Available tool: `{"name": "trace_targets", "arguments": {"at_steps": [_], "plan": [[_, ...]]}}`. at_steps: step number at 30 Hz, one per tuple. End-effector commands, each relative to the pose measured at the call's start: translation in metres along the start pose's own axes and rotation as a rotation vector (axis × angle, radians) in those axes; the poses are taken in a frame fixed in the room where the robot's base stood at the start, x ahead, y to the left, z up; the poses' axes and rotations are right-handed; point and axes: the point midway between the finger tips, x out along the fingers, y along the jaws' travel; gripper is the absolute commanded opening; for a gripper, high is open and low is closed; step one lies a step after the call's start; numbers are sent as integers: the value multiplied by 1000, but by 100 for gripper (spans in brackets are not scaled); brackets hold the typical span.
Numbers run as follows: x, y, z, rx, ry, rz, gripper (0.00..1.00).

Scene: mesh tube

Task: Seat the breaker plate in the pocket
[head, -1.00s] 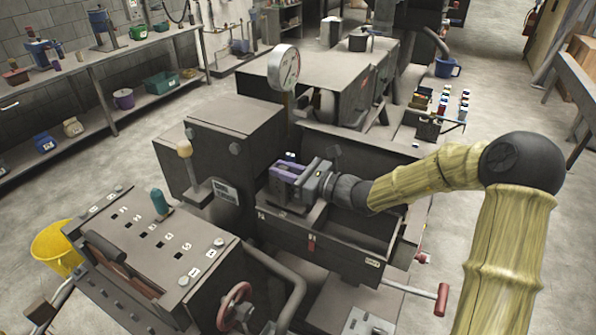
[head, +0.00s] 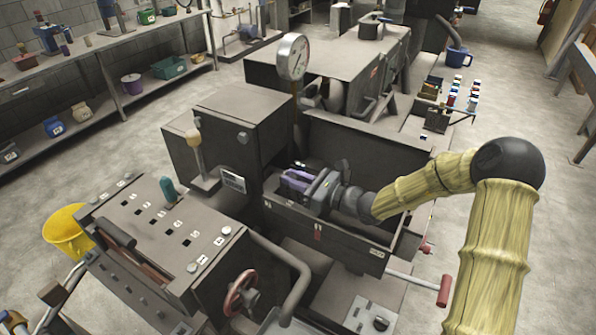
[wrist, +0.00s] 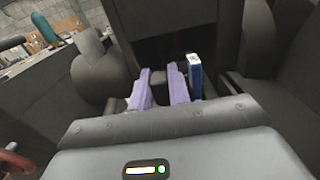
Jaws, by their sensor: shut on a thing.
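My gripper (head: 292,182) has two purple fingers and reaches left into the dark machine's trough, close to the side of the big block (head: 243,115). In the wrist view the fingers (wrist: 159,90) point forward, with a narrow gap between them. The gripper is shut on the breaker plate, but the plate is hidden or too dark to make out. A dark recess (wrist: 172,52) lies just beyond the fingertips. I cannot tell whether it is the pocket or whether anything touches it.
A small blue-and-white piece (wrist: 194,76) stands beside the right finger. The trough's front wall (head: 345,242) runs in front of my wrist. A dial gauge (head: 292,57) rises behind, and a knobbed lever (head: 194,145) stands left of the block. A rounded grey form (wrist: 95,65) is left of the fingers.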

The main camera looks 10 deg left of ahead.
Motion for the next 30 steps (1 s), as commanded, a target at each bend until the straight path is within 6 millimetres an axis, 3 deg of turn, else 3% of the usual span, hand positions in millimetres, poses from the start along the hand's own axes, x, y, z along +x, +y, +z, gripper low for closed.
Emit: {"name": "trace_targets", "arguments": {"at_steps": [13,14,17,30], "plan": [[2,2,-4,-4,-7,5,0],[2,2,-6,-1,-1,4,22],[1,1,-6,-1,-1,3,40],[-6,0,-5,-1,1,-1,40]]}}
